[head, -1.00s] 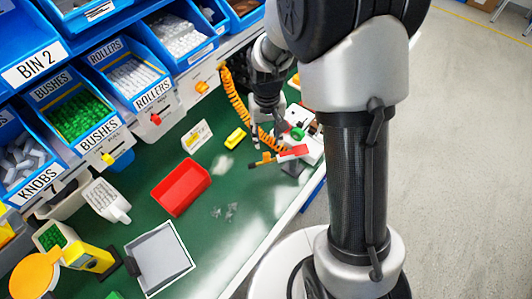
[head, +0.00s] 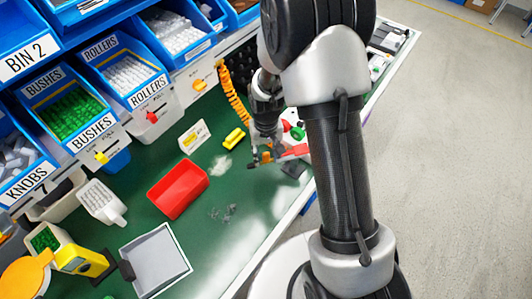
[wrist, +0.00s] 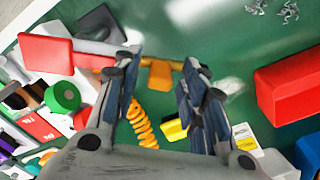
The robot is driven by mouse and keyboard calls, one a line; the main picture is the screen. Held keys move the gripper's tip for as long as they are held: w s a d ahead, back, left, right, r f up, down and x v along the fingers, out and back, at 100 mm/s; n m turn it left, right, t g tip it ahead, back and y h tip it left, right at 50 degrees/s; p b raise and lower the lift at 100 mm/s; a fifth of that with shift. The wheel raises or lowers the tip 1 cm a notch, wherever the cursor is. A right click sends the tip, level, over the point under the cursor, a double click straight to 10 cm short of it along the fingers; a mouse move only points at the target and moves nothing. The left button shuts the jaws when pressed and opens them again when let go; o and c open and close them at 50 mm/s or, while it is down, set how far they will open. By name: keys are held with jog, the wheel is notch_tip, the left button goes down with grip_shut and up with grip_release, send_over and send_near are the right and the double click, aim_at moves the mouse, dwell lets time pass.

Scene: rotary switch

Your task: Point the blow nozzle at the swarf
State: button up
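The orange blow nozzle (head: 265,157) lies on the green bench top below my gripper. In the wrist view its orange body (wrist: 160,74) shows between the fingers, with a thin bar running across. The orange coiled hose (head: 236,100) hangs from the rack behind; part of it shows in the wrist view (wrist: 141,125). My gripper (head: 264,146) points down over the nozzle. Its fingers (wrist: 162,85) are apart, with a gap to the orange body. The swarf (head: 222,212) is a few grey curls on the bench, also at the top of the wrist view (wrist: 272,9).
A red tray (head: 178,190) stands between the rack and the swarf. A yellow block (head: 233,138) and a small sign (head: 194,136) stand near the gripper. A red block (wrist: 45,53) lies close beside the fingers. A grey tray (head: 158,262) is at the front.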

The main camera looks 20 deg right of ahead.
grip_shut()
dwell(0.3)
jog(key=s+n, duration=0.2)
jog(key=n, duration=0.1)
jog(key=s+n, duration=0.1)
jog(key=s, duration=0.1)
jog(key=shift+s+d+n, duration=0.1)
jog(key=shift+d+n, duration=0.2)
jog(key=shift+n, duration=0.1)
jog(key=shift+o, duration=0.6)
grip_release()
jog(key=shift+r, duration=0.1)
